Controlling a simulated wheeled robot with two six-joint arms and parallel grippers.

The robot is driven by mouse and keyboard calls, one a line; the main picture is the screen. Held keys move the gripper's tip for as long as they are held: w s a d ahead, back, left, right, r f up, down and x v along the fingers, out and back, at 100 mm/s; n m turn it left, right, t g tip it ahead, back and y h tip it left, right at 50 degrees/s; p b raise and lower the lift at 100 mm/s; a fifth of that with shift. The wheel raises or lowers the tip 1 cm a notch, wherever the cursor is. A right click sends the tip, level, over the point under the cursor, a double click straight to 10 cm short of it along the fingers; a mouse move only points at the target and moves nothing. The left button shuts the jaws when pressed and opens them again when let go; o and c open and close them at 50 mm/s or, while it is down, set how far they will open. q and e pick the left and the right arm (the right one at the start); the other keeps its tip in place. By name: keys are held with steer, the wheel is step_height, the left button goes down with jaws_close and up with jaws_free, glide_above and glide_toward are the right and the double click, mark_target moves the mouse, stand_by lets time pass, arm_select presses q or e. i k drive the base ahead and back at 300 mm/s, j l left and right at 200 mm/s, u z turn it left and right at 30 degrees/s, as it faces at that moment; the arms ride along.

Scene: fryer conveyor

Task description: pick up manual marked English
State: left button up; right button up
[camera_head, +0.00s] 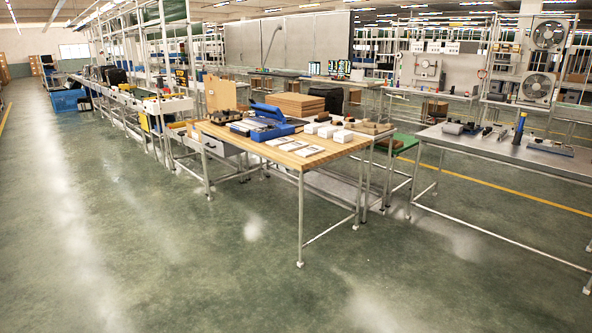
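Several flat white items that look like manuals (309,151) lie near the front edge of a wooden-topped table (262,149) in the middle of the view. They are too small and far off for me to read any marking, so I cannot tell which one is marked English. Neither of my grippers is in view.
A blue device (267,122) and small white boxes (343,136) stand on the same table. A grey workbench (490,150) with tools is at the right. A long conveyor line (120,98) runs along the left. The green floor (150,240) in front is clear.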

mark_target(294, 146)
steer(key=i+z, duration=0.3)
steer(key=i, duration=1.95)
steer(key=i+u, duration=0.15)
steer(key=i, duration=0.3)
steer(key=i+l+u, duration=0.2)
steer(key=i, duration=0.25)
steer(key=i+l+u, duration=0.15)
steer(key=i, duration=0.3)
steer(key=i+l+u, duration=0.15)
steer(key=i, duration=0.25)
steer(key=l, duration=0.1)
